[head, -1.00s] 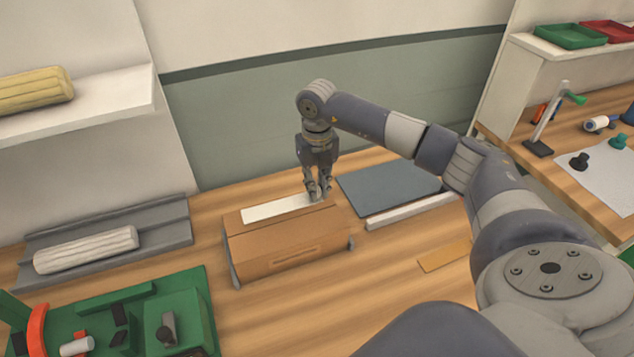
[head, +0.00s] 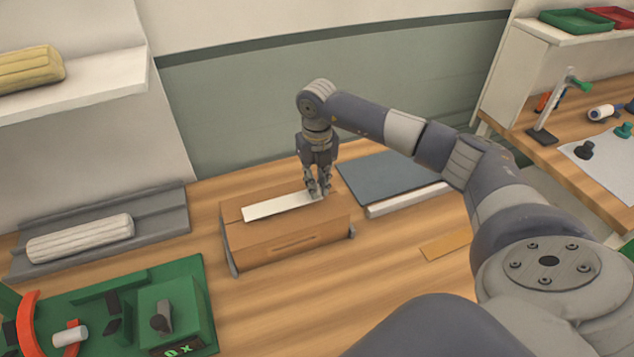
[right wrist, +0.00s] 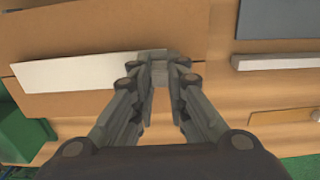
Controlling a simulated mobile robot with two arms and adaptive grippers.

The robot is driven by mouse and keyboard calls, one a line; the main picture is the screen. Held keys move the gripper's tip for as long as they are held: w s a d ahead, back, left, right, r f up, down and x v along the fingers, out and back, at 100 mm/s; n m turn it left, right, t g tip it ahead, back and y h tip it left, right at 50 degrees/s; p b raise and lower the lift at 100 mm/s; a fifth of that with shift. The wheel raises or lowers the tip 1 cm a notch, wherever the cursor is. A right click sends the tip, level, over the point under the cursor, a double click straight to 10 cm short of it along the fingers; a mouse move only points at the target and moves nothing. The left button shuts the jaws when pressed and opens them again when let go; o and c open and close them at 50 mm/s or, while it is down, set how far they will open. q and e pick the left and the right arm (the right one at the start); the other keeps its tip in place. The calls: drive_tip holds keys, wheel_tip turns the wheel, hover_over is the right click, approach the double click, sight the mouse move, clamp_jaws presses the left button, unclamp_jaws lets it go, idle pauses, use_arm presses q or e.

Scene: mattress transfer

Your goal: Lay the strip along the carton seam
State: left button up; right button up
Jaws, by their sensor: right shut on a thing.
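The brown carton (head: 285,230) lies on the wooden bench left of centre. The white strip (head: 272,206) lies over the carton's top, running lengthwise. It also shows in the right wrist view (right wrist: 85,70), at a slight angle to a line across the cardboard. I cannot tell whether that line is the seam or whether the whole strip touches the carton. My right gripper (head: 317,193) points down at the strip's right end and is shut on it. The fingertips (right wrist: 158,72) hide that end. My left gripper is out of view.
A slate-blue panel (head: 390,178) and a pale bar (head: 408,199) lie right of the carton. A grey tray (head: 165,216) with a white ribbed roll (head: 80,239) is at left. A green fixture (head: 195,290) is front left. Bare bench lies before the carton.

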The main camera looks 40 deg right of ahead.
drive_tip(key=shift+f+b, duration=0.5)
drive_tip(key=shift+f, duration=0.2)
drive_tip(key=o, duration=0.8)
wheel_tip(320, 180, up, 12)
drive_tip(key=shift+r, duration=0.1)
